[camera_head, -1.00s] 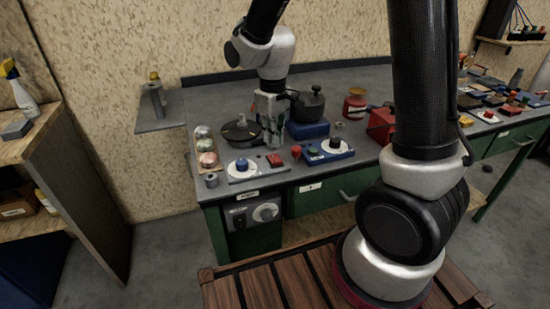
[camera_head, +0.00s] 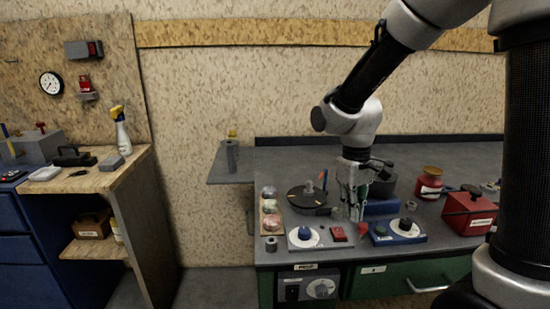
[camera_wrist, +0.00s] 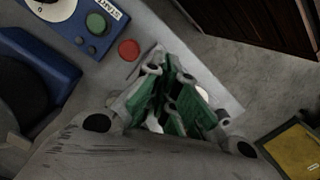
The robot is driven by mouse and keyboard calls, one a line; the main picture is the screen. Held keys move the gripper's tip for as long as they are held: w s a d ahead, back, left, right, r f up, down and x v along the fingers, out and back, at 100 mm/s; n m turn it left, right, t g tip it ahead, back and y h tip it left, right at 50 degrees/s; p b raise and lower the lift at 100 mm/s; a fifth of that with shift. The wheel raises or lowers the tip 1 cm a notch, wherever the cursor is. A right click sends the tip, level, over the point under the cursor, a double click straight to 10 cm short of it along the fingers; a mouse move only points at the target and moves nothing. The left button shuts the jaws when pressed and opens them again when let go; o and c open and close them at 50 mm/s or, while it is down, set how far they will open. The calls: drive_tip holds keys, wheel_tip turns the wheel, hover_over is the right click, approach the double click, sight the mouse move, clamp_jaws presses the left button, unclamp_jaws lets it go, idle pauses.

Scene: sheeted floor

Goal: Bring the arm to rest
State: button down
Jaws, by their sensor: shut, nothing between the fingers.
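My gripper (camera_head: 352,204) hangs pointing down over the grey workbench (camera_head: 300,158), in front of the dark round turntable (camera_head: 307,196) and above the gap between two control boxes. Its fingers are shut with nothing between them. Whether the fingertips touch the bench cannot be told.
A white control box with a blue knob (camera_head: 304,236) and a blue control box (camera_head: 398,232) stand near the front edge. A red box (camera_head: 469,212) and a red jar (camera_head: 430,183) stand right. A spray bottle (camera_head: 121,134) stands on the left shelf.

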drive_tip(key=s+d+r+m+t, duration=0.5)
drive_tip(key=s+d+r, duration=0.8)
drive_tip(key=s+r, duration=0.1)
drive_tip(key=shift+s+d+r+t, duration=0.15)
drive_tip(key=shift+s+r+t, duration=0.15)
drive_tip(key=shift+s, duration=0.25)
drive_tip(key=c, duration=2.2)
unclamp_jaws()
